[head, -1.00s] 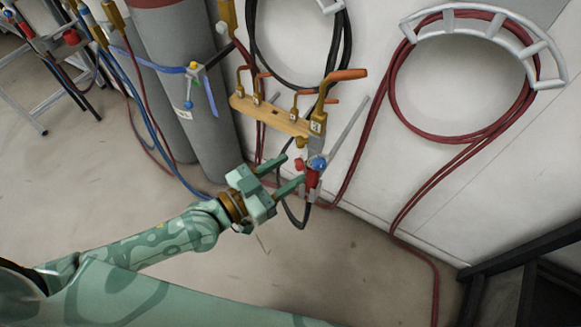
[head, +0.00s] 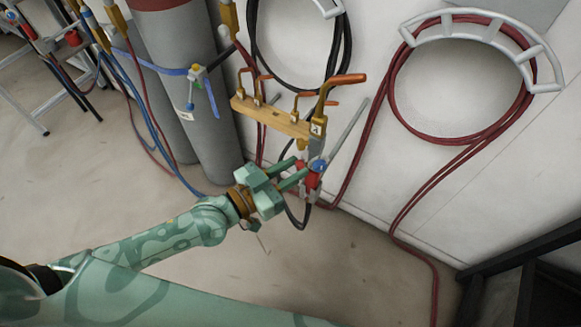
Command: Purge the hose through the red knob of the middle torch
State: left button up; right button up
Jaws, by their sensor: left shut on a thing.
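My left gripper (head: 302,168) comes in from the lower left, with one finger above and one below the red knob. It is shut on the knob, which the fingers partly hide. A red part (head: 312,181) of the torch shows just below the lower finger. The other torches on the rack are hard to make out. My right gripper is not in view.
Grey cylinders (head: 208,110) with a blue strap stand left of the rack. A red hose (head: 395,95) hangs coiled on a white wall hanger (head: 480,17). A black hose (head: 348,50) hangs behind the rack. A dark frame (head: 520,258) stands at lower right. The floor between is clear.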

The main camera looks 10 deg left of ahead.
pick_arm(q)
jog(key=n+p, duration=0.1)
jog(key=p, duration=0.1)
jog(key=r+n+p, duration=0.1)
jog(key=shift+g+y+p, duration=0.3)
jog(key=shift+g+p, duration=0.1)
jog(key=shift+w+f+n+g+p, duration=0.15)
jog(key=shift+n+g+p, duration=0.2)
jog(key=shift+n+p, duration=0.4)
jog(key=shift+f+n+g+p, duration=0.1)
jog(key=shift+n+g+p, duration=0.25)
jog(key=shift+n+p, duration=0.4)
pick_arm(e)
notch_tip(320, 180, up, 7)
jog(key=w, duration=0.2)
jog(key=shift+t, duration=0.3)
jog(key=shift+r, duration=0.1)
pick_arm(q)
jog(key=o, duration=1)
jog(key=shift+c, duration=0.2)
jog(key=shift+a, duration=0.1)
jog(key=p+v, duration=0.1)
jog(key=v, duration=1.5)
jog(key=shift+r, duration=0.15)
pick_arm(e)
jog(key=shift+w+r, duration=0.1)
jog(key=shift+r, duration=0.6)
